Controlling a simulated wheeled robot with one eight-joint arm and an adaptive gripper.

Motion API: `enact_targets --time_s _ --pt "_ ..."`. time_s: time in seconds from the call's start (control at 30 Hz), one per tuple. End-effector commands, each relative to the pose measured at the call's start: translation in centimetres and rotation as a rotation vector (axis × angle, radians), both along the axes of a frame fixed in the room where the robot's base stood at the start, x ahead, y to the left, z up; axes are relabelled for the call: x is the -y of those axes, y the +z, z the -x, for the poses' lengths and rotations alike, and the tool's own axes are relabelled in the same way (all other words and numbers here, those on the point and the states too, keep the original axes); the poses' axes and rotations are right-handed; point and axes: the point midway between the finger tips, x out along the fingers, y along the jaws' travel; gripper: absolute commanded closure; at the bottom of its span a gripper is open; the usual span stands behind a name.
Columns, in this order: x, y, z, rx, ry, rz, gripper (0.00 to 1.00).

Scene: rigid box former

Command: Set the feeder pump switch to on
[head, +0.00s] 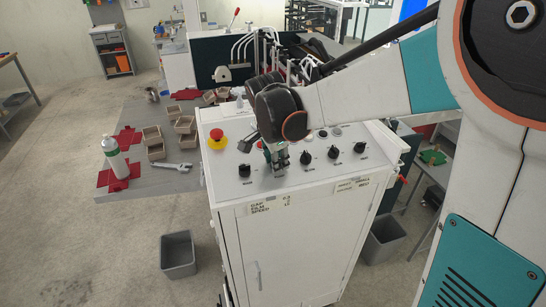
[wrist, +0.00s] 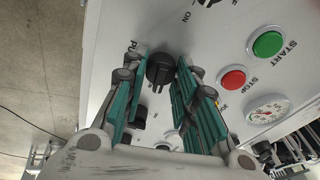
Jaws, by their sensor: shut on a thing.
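My gripper (head: 279,160) reaches down onto the sloped control panel (head: 325,170) of a white cabinet. In the wrist view, my gripper's green fingers (wrist: 161,64) are closed around a black rotary knob (wrist: 159,73), one finger on each side. The knob's raised bar points towards the bottom of the picture. The letters "PU" show beside the left finger, with the rest hidden, and "ON" is printed above and to the right of the knob. In the head view my gripper mostly hides this knob.
Other black knobs (head: 306,158) stand along the panel, and a red emergency stop (head: 217,139) is at its left. In the wrist view, a green start button (wrist: 268,44), a red stop button (wrist: 232,79) and a round gauge (wrist: 266,113) lie to the right.

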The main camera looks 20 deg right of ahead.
Motion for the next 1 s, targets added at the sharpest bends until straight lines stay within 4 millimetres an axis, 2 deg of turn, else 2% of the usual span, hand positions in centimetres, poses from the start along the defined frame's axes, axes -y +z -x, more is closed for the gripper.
enact_targets --time_s 0.4,0.93,0.97,1.0 --pt "-0.02 0.03 -0.07 0.001 -0.172 -0.038 0.97" --pt "0.00 0.05 -0.08 0.001 -0.194 -0.043 0.97" --pt "0.00 0.05 -0.08 0.001 -0.193 -0.042 0.69" --pt "0.01 0.05 -0.08 0.001 -0.193 -0.042 0.59"
